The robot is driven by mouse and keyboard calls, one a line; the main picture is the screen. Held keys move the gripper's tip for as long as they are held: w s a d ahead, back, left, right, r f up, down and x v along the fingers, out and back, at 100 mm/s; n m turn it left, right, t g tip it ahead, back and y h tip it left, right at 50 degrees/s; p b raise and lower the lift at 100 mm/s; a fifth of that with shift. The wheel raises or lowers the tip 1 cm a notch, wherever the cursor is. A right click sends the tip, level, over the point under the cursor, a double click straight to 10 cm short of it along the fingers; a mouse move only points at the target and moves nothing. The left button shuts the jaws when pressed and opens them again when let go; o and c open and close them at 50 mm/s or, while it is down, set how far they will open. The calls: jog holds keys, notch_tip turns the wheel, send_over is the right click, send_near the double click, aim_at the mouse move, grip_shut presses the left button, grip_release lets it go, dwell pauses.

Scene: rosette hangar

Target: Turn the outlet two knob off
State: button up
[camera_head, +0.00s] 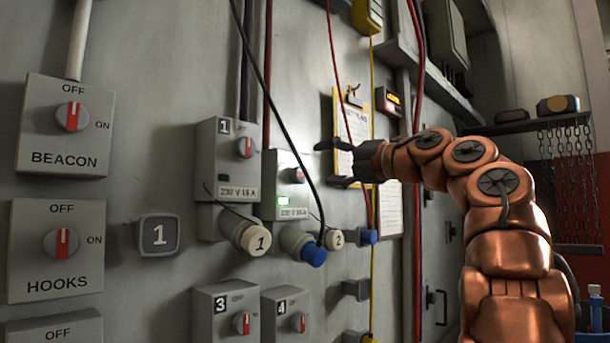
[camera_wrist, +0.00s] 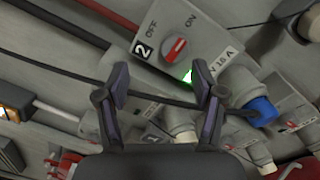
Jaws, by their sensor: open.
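The outlet two box (camera_head: 284,200) is a grey wall box in the head view, beside and right of the outlet one box. Its red-marked knob (camera_head: 297,175) shows above a lit green light. In the wrist view the box (camera_wrist: 208,40) is labelled 2, with OFF and ON above the knob (camera_wrist: 175,48). The knob's red bar slants toward the ON side. My gripper (camera_head: 328,164) is right of the box in the head view, apart from it. In the wrist view my gripper (camera_wrist: 160,84) is open and empty, with the knob beyond its fingertips.
A black cable runs past outlet two to its blue plug (camera_head: 312,252) and crosses between my fingers in the wrist view. Outlet one (camera_head: 222,165) is close on the left. A clipboard (camera_head: 350,125) and red and yellow cables hang behind my gripper.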

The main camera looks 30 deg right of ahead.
aim_at(303, 175)
jog(key=shift+g+h, duration=0.3)
jog(key=x, duration=0.2)
jog(key=f+p+x, duration=0.1)
jog(key=x, duration=0.4)
jog(key=shift+w+d+f+p, duration=0.15)
jog(key=shift+w+f+p, duration=0.15)
jog(key=shift+w+p, duration=0.1)
jog(key=shift+c, duration=0.4)
jog(key=c, duration=1.1)
jog(key=shift+o, duration=0.2)
